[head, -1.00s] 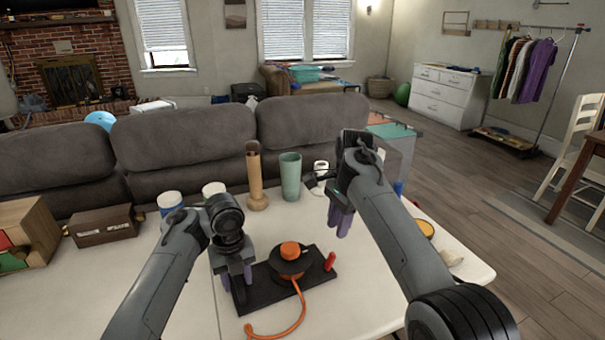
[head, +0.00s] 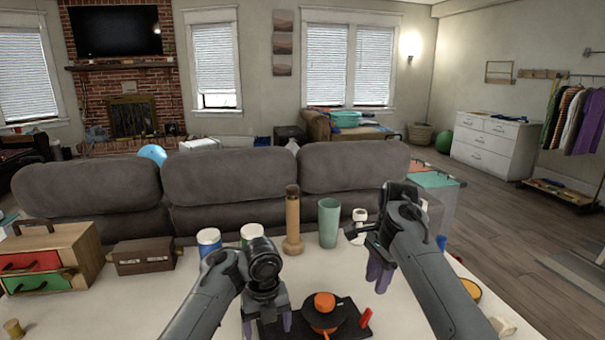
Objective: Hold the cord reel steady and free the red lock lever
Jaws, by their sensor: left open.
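The cord reel (head: 325,317) is a dark disc with an orange knob on top. It sits on a black base plate (head: 350,330) at the bottom of the head view. The red lock lever (head: 366,317) stands tilted at the plate's right side. My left gripper (head: 267,322) is open just left of the reel, low by the plate. The frame's bottom edge cuts off the plate's near part. My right gripper (head: 380,277) hangs above and to the right of the reel, apart from the lever. Its fingers overlap in this view, so its opening is unclear.
Behind the reel stand a tan cylinder (head: 293,225), a green cup (head: 328,222) and blue and white jars (head: 209,240). A brown box (head: 143,256) and a drawer chest (head: 45,262) are at left. A grey sofa (head: 225,190) borders the white table (head: 150,310).

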